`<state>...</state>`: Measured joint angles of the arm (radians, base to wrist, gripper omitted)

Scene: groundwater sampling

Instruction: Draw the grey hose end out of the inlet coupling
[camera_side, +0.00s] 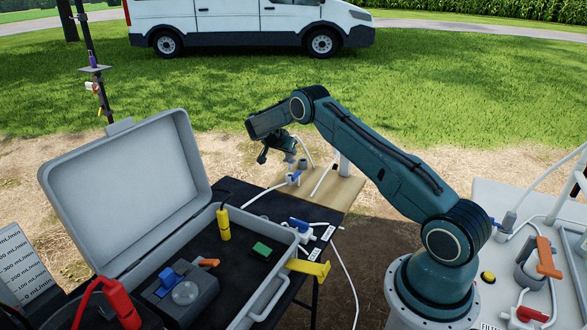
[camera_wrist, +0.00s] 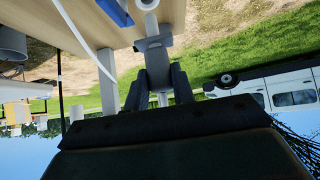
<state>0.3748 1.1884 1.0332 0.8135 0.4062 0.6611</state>
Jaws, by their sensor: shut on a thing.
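My gripper (camera_wrist: 157,85) is shut on the grey hose end (camera_wrist: 155,50) in the wrist view, one dark finger on each side of it. The hose end points up the picture toward a pale round fitting (camera_wrist: 147,4), cut by the top edge, which looks like the inlet coupling. I cannot tell whether the hose end still sits in it. In the side view my gripper (camera_side: 279,148) is small and dark, above the left back part of a wooden board (camera_side: 337,190). The hose end cannot be made out there.
A blue-handled white valve (camera_side: 294,178) and a short grey fitting (camera_side: 303,164) stand on the board close to my gripper. White tubes run across the board and dark table. An open grey case (camera_side: 125,190) with tools stands at left. Grass and a white van (camera_side: 250,25) lie behind.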

